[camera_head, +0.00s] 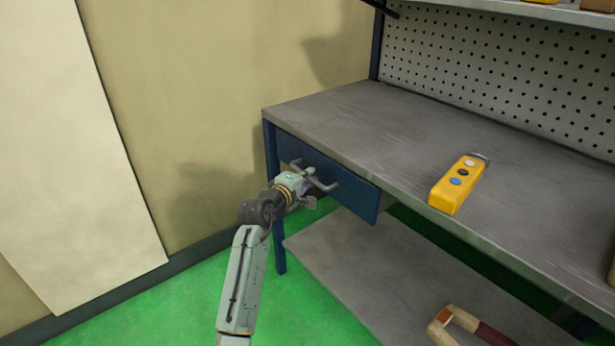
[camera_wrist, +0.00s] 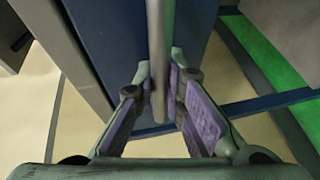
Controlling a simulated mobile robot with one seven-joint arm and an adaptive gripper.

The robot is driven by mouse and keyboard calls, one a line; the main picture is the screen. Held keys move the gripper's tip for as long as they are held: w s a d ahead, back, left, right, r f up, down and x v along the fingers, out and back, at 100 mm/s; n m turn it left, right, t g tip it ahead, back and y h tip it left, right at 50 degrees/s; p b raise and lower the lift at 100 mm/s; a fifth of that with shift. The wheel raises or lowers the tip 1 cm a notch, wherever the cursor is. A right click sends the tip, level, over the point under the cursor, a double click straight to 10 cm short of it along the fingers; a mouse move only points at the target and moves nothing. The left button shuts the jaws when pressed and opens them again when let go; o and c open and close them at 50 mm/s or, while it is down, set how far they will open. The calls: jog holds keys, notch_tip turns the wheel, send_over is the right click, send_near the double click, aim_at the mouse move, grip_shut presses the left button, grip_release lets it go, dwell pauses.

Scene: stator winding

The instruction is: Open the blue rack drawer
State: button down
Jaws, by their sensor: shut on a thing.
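The blue rack drawer (camera_head: 355,197) is under the left end of the grey workbench top. Its front looks flush with the bench frame, and I cannot make out any gap. My gripper (camera_head: 318,181) is at the drawer front in the head view. In the wrist view my gripper (camera_wrist: 160,92) has its two fingers closed around the grey bar handle (camera_wrist: 158,50), one on each side. The blue drawer front (camera_wrist: 110,40) lies just behind the handle. In the head view the handle is partly hidden by my gripper.
A yellow button box (camera_head: 455,188) lies on the bench top (camera_head: 340,115). A blue bench leg (camera_head: 272,160) and the wall are to the left. Green floor (camera_head: 180,300) is open in front.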

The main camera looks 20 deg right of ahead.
jog(key=s+a, duration=0.5)
jog(key=a, duration=0.8)
jog(key=s+a+p, duration=0.1)
jog(key=s+a, duration=0.3)
jog(key=a, duration=0.9)
jog(key=shift+s+a, duration=0.4)
jog(key=c, duration=1.7)
grip_release()
jog(key=shift+o, duration=0.2)
jog(key=v, duration=1.2)
